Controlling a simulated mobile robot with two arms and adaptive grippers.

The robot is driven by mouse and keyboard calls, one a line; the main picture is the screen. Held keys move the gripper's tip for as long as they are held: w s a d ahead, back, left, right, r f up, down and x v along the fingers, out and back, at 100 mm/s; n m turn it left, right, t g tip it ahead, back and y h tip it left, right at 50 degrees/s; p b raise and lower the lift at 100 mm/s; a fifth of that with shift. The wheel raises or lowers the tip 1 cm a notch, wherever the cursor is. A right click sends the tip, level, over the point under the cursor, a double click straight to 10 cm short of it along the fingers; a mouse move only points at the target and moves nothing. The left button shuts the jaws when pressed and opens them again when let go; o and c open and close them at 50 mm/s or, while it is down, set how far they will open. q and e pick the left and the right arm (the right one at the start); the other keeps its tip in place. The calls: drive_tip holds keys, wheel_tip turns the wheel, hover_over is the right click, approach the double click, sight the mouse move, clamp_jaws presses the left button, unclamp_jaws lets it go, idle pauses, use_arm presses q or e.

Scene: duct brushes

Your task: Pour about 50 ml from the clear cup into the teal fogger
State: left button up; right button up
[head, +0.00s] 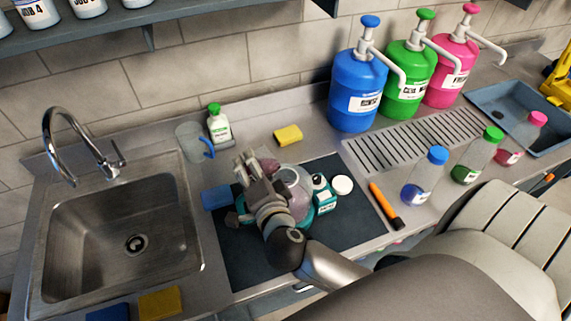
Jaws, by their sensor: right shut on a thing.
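The clear cup (295,188) is a see-through rounded vessel with a faint pinkish tint, beside my right wrist over the dark mat. My right gripper (254,166) is shut and appears to hold this cup; its fingers and wrist hide the contact. The teal fogger (322,194) shows as teal parts with a white label close to the cup and below it, partly covered by the cup and my gripper. I cannot tell whether the cup touches the fogger, or see any liquid stream. My left gripper is not in view.
A clear jug with a blue handle (190,143) and a green-capped bottle (219,126) stand behind. A white round lid (343,185) and an orange-and-black tool (384,206) lie right. The sink (125,235) is left; pump bottles and capped bottles stand right.

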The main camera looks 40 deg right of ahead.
drive_tip(key=shift+d, duration=0.4)
drive_tip(key=shift+s+d+f+b, duration=0.1)
drive_tip(key=shift+d+b, duration=0.05)
drive_tip(key=shift+b, duration=0.35)
drive_tip(key=shift+m, duration=0.3)
drive_tip(key=shift+b, duration=0.55)
drive_tip(key=shift+a+f+y+b, duration=0.15)
drive_tip(key=shift+a+y+b, duration=0.15)
drive_tip(key=shift+b, duration=0.15)
drive_tip(key=shift+m, duration=0.3)
drive_tip(key=shift+d+r+p, duration=0.15)
drive_tip(key=shift+r+p, duration=0.1)
drive_tip(key=shift+p, duration=0.3)
